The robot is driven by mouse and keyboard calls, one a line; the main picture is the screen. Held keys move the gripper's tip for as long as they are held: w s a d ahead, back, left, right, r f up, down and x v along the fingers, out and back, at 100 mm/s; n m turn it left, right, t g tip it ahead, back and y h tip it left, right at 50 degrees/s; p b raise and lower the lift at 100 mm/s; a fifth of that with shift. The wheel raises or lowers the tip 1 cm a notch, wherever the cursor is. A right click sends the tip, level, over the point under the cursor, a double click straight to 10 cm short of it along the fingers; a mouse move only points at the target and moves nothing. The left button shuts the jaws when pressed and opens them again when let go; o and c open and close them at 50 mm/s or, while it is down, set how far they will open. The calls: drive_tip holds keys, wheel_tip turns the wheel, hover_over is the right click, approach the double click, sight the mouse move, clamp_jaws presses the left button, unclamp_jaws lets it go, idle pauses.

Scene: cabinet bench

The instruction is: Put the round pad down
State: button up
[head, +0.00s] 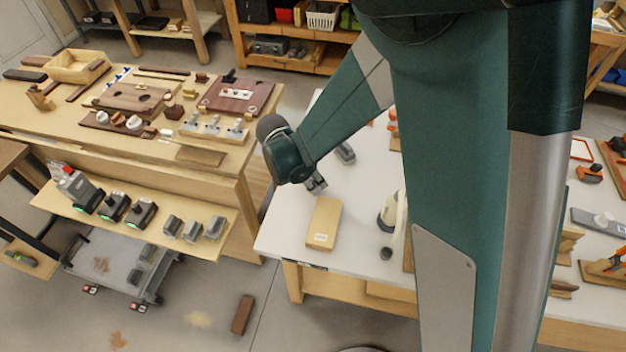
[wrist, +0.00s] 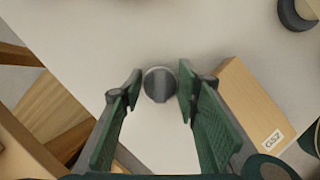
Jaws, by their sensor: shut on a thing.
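The round pad (wrist: 160,85) is a small dark grey disc with a lighter rim and a raised bar across it. In the wrist view it sits between the green fingertips of my gripper (wrist: 160,87), which is shut on it. In the head view my gripper (head: 316,185) is over the left part of the white bench top (head: 285,225), just behind a wooden block. I cannot make out the pad there. Whether the pad touches the bench top cannot be told.
The labelled wooden block (head: 323,222) lies close by, just right of my gripper in the wrist view (wrist: 250,100). A dark round object (wrist: 297,14) is at the upper right there. The bench edge runs along the left. Bare white surface lies beyond the fingertips.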

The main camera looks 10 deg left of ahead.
drive_tip(key=shift+f, duration=0.15)
drive_tip(key=o, duration=0.8)
drive_tip(key=shift+c, duration=0.2)
drive_tip(key=p+v, duration=0.2)
drive_tip(key=v, duration=1)
idle(0.6)
